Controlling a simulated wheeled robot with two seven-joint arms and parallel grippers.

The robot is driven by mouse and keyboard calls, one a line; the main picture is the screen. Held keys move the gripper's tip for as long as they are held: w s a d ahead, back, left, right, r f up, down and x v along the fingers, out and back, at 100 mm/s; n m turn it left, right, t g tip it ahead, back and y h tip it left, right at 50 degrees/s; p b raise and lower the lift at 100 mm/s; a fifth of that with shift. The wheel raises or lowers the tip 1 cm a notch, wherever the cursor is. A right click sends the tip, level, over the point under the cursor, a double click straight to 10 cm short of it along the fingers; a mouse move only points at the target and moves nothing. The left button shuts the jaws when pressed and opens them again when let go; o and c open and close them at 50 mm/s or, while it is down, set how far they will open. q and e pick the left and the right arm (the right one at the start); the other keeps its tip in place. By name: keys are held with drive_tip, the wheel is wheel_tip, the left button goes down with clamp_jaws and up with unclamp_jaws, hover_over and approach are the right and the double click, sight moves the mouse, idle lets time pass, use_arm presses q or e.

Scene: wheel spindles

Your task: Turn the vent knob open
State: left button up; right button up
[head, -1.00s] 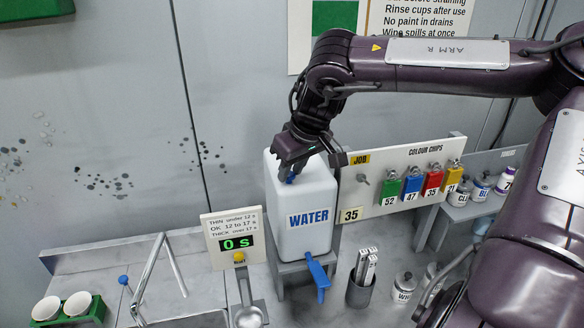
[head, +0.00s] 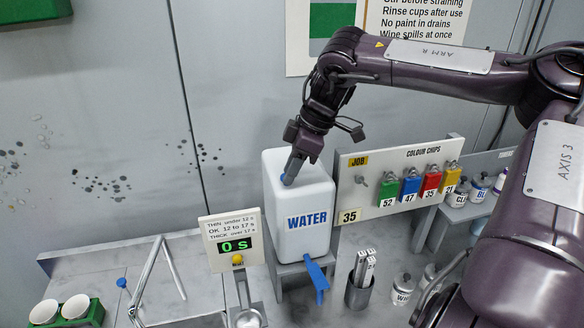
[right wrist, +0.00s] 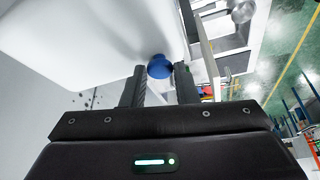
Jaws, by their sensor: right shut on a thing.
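The white water container (head: 300,205), marked WATER, stands on a small grey stand at the back of the counter. The blue vent knob (head: 287,180) is on its top and is partly covered by my right gripper (head: 290,172). In the right wrist view the blue knob (right wrist: 160,67) shows between the two dark fingertips, and my right gripper (right wrist: 159,78) is shut on it. The container also shows in the right wrist view (right wrist: 90,40). A blue tap lever (head: 317,278) hangs at the container's lower front. My left gripper is not in view.
A timer sign (head: 234,240) reading 0 s stands left of the container. The colour chip board (head: 385,215) stands close on its right. A grey holder (head: 359,292) with white sticks is in front of the board. A green cup tray (head: 95,312) is at lower left.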

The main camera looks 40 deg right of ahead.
drive_tip(key=n, duration=0.2)
drive_tip(key=n+g, duration=0.1)
drive_tip(key=n, duration=0.1)
drive_tip(key=shift+w+d+f+g+y, duration=0.1)
drive_tip(key=shift+w+d+g+y, duration=0.05)
drive_tip(key=shift+g+y, duration=0.2)
drive_tip(key=shift+w+n+g+y, duration=0.1)
drive_tip(key=shift+n+g+y, duration=0.25)
drive_tip(key=shift+n, duration=1.45)
drive_tip(key=o, duration=1)
drive_tip(key=shift+w, duration=0.1)
drive_tip(key=shift+d+r+b, duration=0.25)
drive_tip(key=shift+r+b, duration=0.05)
drive_tip(key=shift+r, duration=0.2)
drive_tip(key=shift+w+b+v, duration=0.1)
drive_tip(key=shift+b+v, duration=0.2)
drive_tip(key=shift+v, duration=1.4)
drive_tip(key=shift+w+b+v, duration=0.15)
drive_tip(key=shift+b+v, duration=0.1)
drive_tip(key=shift+v, duration=1.4)
